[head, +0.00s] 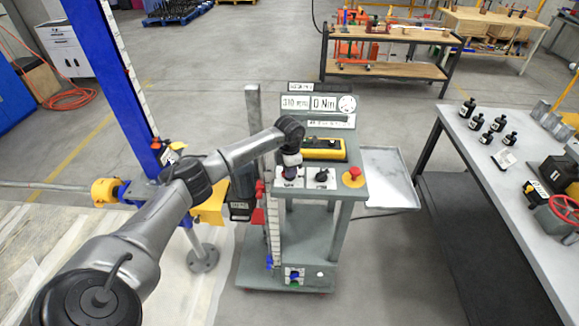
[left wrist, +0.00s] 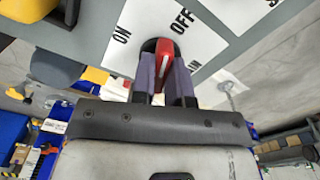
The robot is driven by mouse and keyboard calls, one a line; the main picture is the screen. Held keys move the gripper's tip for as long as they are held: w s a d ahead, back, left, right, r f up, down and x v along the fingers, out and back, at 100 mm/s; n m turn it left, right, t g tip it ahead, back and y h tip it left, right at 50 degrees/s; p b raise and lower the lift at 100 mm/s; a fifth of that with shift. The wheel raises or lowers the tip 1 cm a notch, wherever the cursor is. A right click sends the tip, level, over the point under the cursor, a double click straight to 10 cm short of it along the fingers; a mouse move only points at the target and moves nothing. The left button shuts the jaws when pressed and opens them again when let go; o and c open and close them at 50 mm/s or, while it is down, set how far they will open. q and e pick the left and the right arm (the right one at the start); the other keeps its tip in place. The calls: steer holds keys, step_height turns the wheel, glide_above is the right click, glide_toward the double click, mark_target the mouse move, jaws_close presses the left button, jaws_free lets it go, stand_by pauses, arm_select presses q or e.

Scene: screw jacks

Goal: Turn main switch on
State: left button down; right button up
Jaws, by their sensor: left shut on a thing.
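The main switch has a red handle (left wrist: 164,58) on a grey panel, with a white ON label (left wrist: 126,36) to its left and a white OFF label (left wrist: 182,22) to its upper right in the left wrist view. My left gripper (left wrist: 166,88) is shut on the red handle, one finger on each side. In the head view my left gripper (head: 289,164) points down at the left part of the grey cart's top panel and hides most of the switch. The handle lies between the two labels; its exact angle is hard to tell. My right gripper is not in view.
The grey cart (head: 353,191) also carries a black knob (head: 322,176), a red button on yellow (head: 353,175), a yellow-black device (head: 323,149) and displays reading 310 RPM and 0 Nm. A blue post stands left. A workbench (head: 468,150) with black bottles stands right.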

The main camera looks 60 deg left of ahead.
arm_select(q)
steer(key=n+p, duration=0.2)
steer(key=n, duration=0.2)
steer(key=shift+r+n, duration=0.15)
steer(key=shift+n, duration=0.15)
steer(key=n+p, duration=0.2)
steer(key=n, duration=0.1)
steer(key=shift+n, duration=0.4)
steer(key=n+p, duration=0.2)
steer(key=n, duration=0.1)
steer(key=shift+n+p, duration=0.45)
steer(key=shift+n, duration=0.65)
steer(key=c, duration=1.1)
jaws_free()
